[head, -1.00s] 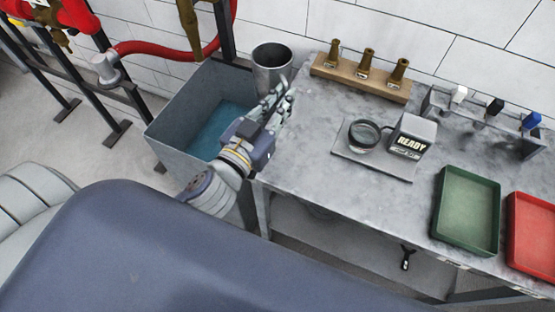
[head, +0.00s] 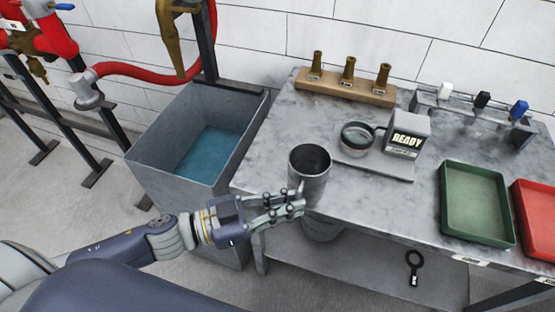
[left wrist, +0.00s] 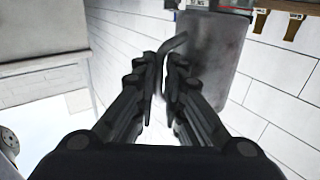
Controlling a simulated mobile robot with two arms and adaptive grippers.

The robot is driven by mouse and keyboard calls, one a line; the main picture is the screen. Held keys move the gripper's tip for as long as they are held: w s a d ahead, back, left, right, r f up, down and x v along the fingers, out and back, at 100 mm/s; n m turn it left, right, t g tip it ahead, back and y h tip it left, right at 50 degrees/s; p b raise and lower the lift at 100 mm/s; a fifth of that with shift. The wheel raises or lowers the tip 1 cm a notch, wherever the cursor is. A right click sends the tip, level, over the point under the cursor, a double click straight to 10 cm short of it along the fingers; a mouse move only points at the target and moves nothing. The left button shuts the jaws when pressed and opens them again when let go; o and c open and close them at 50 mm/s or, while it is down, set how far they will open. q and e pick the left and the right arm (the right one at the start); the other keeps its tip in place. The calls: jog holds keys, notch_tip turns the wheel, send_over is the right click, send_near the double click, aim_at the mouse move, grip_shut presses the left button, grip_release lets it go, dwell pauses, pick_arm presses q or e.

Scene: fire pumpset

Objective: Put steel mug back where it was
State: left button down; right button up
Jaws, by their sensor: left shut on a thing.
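The steel mug (head: 311,186) is a grey metal cup, upright with its open mouth up, at the front left edge of the grey worktable (head: 270,160). I cannot tell whether its base touches the table. My left gripper (head: 298,204) is shut on the mug's handle from the left. In the left wrist view the mug (left wrist: 212,58) is beyond the fingertips (left wrist: 166,72), and its bent handle runs between them. My right gripper is not in view.
An open tank (head: 150,150) with blue water stands left of the table. On the table are a wooden nozzle block (head: 345,91), a READY device (head: 408,135), a rack (head: 470,114), a green tray (head: 476,205) and a red tray (head: 538,215). A magnifier (head: 414,262) lies on the lower shelf.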

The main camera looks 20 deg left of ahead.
pick_arm(q)
jog(key=w+a, duration=0.3)
jog(key=w, duration=0.1)
jog(key=w+a+f, duration=0.1)
jog(key=w+a, duration=0.1)
jog(key=w, duration=0.2)
jog(key=w+a, duration=0.3)
jog(key=w, duration=0.1)
jog(key=shift+w+a+f+p, duration=0.3)
jog(key=shift+w+a+f, duration=0.05)
jog(key=shift+f, duration=1.55)
jog(key=shift+f, duration=0.15)
jog(key=c, duration=1.7)
grip_release()
